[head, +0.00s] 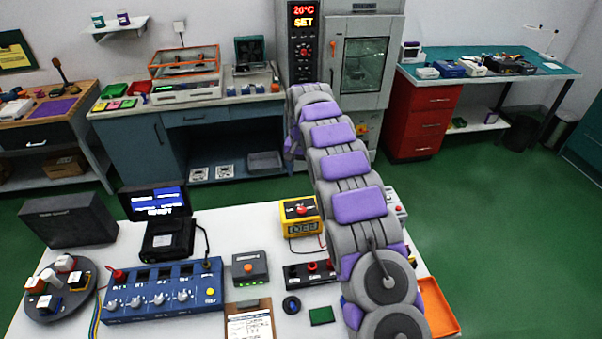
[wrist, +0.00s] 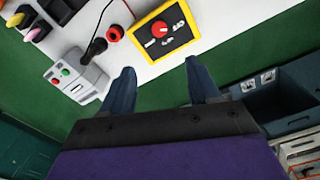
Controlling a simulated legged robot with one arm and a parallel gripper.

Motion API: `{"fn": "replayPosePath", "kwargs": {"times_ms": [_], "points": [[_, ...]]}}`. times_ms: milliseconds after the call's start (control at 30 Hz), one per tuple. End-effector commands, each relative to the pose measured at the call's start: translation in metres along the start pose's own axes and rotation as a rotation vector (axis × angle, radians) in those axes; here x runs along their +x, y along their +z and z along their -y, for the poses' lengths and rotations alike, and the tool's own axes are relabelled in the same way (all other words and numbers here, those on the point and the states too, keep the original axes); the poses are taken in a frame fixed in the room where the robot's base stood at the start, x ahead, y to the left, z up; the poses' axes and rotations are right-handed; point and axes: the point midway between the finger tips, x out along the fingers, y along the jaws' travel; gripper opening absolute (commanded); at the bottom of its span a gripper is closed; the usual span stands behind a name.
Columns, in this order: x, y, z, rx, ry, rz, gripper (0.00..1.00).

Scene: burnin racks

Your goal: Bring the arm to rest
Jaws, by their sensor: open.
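My gripper (wrist: 159,64) shows in the wrist view with its two dark fingers spread wide apart and nothing between them. Beyond the fingertips are the green floor and the edge of the white table (wrist: 215,12). In the head view my grey and purple arm stretches from the bottom right up over the table towards the tall grey chamber (head: 394,25). Its far end bends down in front of the chamber, and I cannot make out the fingers there.
On the white table (head: 245,215) stand a yellow timer box (head: 290,222), a blue socket panel (head: 165,305), a round turntable (head: 45,307) and an orange tray (head: 437,305). A blue-grey bench (head: 180,110) and red drawers (head: 422,125) stand behind. Green floor is open at right.

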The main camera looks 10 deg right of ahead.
Motion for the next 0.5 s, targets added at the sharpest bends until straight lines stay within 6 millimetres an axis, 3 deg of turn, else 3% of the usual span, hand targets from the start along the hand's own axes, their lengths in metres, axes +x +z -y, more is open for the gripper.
{"fn": "replayPosePath", "kwargs": {"times_ms": [367,500], "points": [[-0.001,0.0,0.0,0.0,0.0,-0.001,0.61],[-0.011,0.007,-0.005,-0.006,0.006,-0.003,0.61]]}}
